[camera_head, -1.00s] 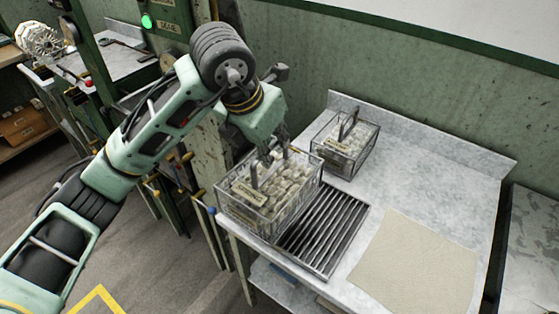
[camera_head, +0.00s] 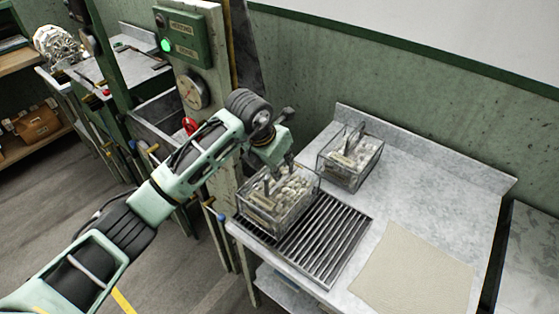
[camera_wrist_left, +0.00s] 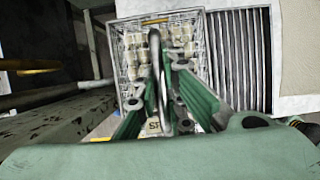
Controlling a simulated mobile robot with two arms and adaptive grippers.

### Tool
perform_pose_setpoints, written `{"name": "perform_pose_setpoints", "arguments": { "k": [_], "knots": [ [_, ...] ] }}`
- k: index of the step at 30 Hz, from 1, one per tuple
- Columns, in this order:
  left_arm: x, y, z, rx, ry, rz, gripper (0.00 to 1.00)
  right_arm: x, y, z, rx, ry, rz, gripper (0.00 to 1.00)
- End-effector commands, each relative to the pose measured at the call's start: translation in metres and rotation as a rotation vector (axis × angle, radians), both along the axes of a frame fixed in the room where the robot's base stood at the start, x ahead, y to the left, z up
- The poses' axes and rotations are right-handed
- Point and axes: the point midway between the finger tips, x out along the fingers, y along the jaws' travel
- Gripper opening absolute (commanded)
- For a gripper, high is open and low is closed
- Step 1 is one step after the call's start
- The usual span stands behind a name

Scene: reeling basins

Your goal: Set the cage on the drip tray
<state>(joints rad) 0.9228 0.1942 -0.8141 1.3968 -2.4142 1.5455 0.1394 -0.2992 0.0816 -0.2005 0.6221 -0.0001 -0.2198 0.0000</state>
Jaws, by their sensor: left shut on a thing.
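A wire cage (camera_head: 262,212) filled with pale cocoon-like pieces is at the near left of the bench in the head view. My left gripper (camera_head: 277,172) is shut on its upright handle from above. The drip tray (camera_head: 328,240), a dark slatted grate, lies right beside and partly under the cage; whether the cage touches it cannot be told. In the left wrist view the fingers (camera_wrist_left: 168,100) close around the handle, with the cage (camera_wrist_left: 197,40) below and the slatted tray (camera_wrist_left: 240,50) to its right. My right gripper is not seen.
A second filled wire cage (camera_head: 350,160) stands on the bench (camera_head: 430,190) behind the tray. A beige cloth (camera_head: 412,272) lies to the right. A machine post with a gauge (camera_head: 191,90) and a basin are on the left.

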Motion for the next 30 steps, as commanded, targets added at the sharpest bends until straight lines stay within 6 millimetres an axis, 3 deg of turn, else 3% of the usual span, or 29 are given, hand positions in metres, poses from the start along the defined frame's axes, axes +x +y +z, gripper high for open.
{"name": "perform_pose_setpoints", "arguments": {
  "k": [8, 9, 15, 25, 30],
  "knots": [
    [0.001, -0.001, -0.001, -0.003, -0.004, -0.001, 0.00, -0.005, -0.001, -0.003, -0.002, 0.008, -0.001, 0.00],
    [0.000, -0.001, -0.002, -0.002, -0.001, -0.001, 0.10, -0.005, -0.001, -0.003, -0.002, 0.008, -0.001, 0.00],
    [0.000, 0.000, -0.001, -0.002, -0.001, 0.000, 0.28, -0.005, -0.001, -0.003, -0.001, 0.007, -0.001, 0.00],
    [0.000, 0.000, 0.000, -0.002, -0.001, 0.000, 0.28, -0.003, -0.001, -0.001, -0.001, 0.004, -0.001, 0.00],
    [-0.004, 0.003, 0.015, -0.002, -0.006, -0.001, 0.28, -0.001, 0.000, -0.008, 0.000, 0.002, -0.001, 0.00]
  ]
}}
